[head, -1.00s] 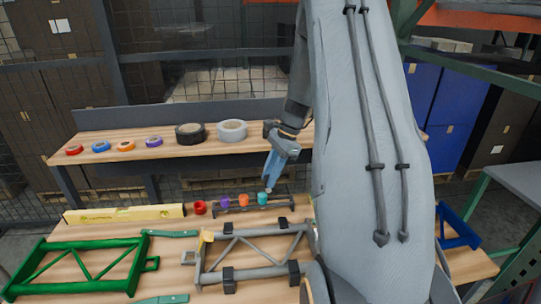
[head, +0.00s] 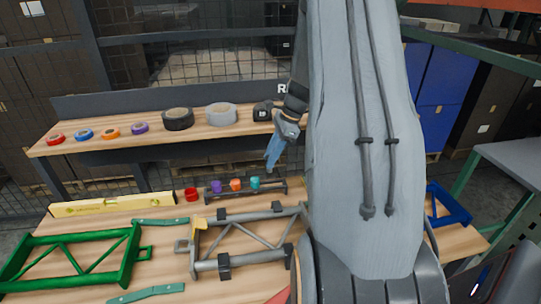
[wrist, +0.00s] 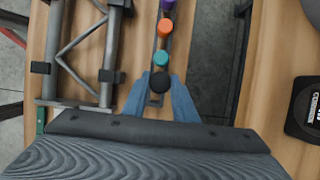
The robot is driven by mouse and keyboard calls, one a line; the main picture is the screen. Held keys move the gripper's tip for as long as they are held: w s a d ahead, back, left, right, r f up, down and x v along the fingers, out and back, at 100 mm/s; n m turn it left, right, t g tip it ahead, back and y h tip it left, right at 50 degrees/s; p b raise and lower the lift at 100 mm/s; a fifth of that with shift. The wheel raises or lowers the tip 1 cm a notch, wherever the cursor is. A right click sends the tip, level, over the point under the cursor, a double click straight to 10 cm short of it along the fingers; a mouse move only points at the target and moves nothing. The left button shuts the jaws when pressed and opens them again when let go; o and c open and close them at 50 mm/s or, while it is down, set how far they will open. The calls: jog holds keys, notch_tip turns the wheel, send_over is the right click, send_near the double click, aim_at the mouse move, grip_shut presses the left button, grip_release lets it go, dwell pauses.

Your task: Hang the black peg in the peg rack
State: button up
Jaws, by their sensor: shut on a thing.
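The black peg (wrist: 159,82) shows as a dark round top between the blue fingertips of my gripper (wrist: 160,88) in the wrist view. My gripper is shut on it. In the head view my gripper (head: 272,163) hangs a little above the right end of the peg rack (head: 274,187), and the peg cannot be made out there. The rack holds a purple peg (head: 216,186), an orange peg (head: 236,185) and a teal peg (head: 255,183). In the wrist view the rack's near end (wrist: 154,100) lies beneath the black peg, close beside the teal peg (wrist: 161,59).
A grey frame (head: 245,240) with black clamps and a green frame (head: 75,258) lie in front. Tape rolls (head: 178,119) and a black tape measure (head: 263,111) stand on the shelf behind.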

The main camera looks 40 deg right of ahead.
jog(key=shift+f+b, duration=1.8)
jog(key=shift+f, duration=0.6)
jog(key=shift+f+b, duration=0.55)
jog(key=shift+f, duration=1)
jog(key=o, duration=1.1)
jog(key=shift+o, duration=0.2)
jog(key=b+v, duration=0.1)
jog(key=v, duration=0.6)
jog(key=shift+d+r+b, duration=0.15)
jog(key=shift+r+b, duration=0.2)
